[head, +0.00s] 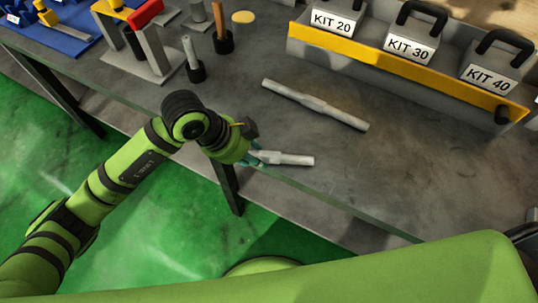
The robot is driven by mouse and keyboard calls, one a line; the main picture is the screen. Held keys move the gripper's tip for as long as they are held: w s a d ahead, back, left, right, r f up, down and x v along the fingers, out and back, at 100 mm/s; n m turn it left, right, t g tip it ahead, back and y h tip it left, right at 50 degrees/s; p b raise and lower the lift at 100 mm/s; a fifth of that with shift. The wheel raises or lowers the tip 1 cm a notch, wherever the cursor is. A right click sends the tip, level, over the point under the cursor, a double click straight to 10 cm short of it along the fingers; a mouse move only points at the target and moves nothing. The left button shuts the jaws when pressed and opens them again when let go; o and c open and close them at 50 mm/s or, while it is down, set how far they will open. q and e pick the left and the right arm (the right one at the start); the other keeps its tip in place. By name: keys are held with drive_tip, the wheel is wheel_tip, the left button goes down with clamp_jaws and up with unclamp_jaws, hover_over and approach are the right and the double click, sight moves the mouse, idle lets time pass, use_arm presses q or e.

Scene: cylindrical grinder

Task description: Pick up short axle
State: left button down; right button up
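The short axle (290,159), a light grey stepped shaft, lies near the front edge of the grey table. My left gripper (259,157) is at the axle's left end, with its teal fingertips beside or around that end. The wrist and the small scale hide how far the fingers are closed, and I cannot tell whether they grip the axle. A longer grey axle (315,104) lies apart, farther back on the table. My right gripper is not in view.
A grey rack with a yellow front rail (400,65) holds the KIT 20, KIT 30 and KIT 40 boxes at the back right. Upright tools in black bases (195,72) and a red-topped stand (146,14) are at back left. Table (400,160) right of the axles is clear.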

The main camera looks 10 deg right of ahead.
sight(262, 152)
use_arm(q)
drive_tip(key=shift+r, duration=0.1)
drive_tip(key=shift+w+d+r, duration=0.1)
drive_tip(key=shift+r, duration=0.4)
wheel_tip(262, 152, up, 3)
drive_tip(key=shift+r+b, duration=0.15)
drive_tip(key=shift+b, duration=0.15)
drive_tip(key=s+a+r+p, duration=0.1)
drive_tip(key=s+r+p, duration=0.4)
drive_tip(key=s, duration=0.6)
drive_tip(key=shift+s+r, duration=0.4)
drive_tip(key=shift+r, duration=0.45)
